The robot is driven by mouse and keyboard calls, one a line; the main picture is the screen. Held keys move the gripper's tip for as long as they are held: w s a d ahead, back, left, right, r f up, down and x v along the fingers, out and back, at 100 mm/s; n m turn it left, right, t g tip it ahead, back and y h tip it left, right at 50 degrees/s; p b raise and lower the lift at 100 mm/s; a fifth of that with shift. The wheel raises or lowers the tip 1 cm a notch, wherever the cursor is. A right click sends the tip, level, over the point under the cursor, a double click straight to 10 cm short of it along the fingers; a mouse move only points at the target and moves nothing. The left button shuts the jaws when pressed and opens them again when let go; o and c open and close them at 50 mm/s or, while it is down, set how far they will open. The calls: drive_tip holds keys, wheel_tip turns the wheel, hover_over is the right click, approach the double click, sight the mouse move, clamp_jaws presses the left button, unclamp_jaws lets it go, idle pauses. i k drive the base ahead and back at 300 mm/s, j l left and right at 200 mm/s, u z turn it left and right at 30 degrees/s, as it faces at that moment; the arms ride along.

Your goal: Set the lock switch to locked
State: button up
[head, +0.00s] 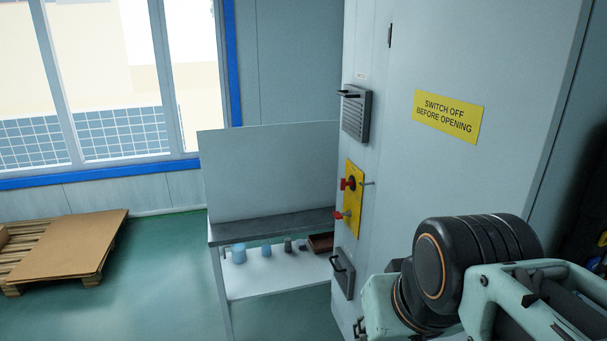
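A yellow plate (354,200) is mounted on the narrow left face of a grey cabinet (470,60). It carries an upper red switch handle (345,184) and a lower red switch handle (339,215). Both stick out to the left. I cannot tell which one is the lock switch, and any position markings are too small to read. A thin grey pin or rod sticks out to the right beside the upper handle. My arm shows at the lower right, in front of the cabinet; my gripper cannot be made out.
Grey units with dark handles sit above (356,115) and below (343,272) the yellow plate. A yellow sign (447,116) reads "SWITCH OFF BEFORE OPENING". A workbench (270,231) with small items on its lower shelf stands left of the cabinet. A pallet (75,245) lies farther left; green floor between is clear.

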sight(343, 184)
drive_tip(key=i+j, duration=0.15)
drive_tip(key=i, duration=0.4)
drive_tip(key=i+j+u, duration=0.1)
drive_tip(key=i, duration=0.5)
drive_tip(key=i+j+u, duration=0.2)
drive_tip(key=i+l+z, duration=0.15)
drive_tip(key=i, duration=0.3)
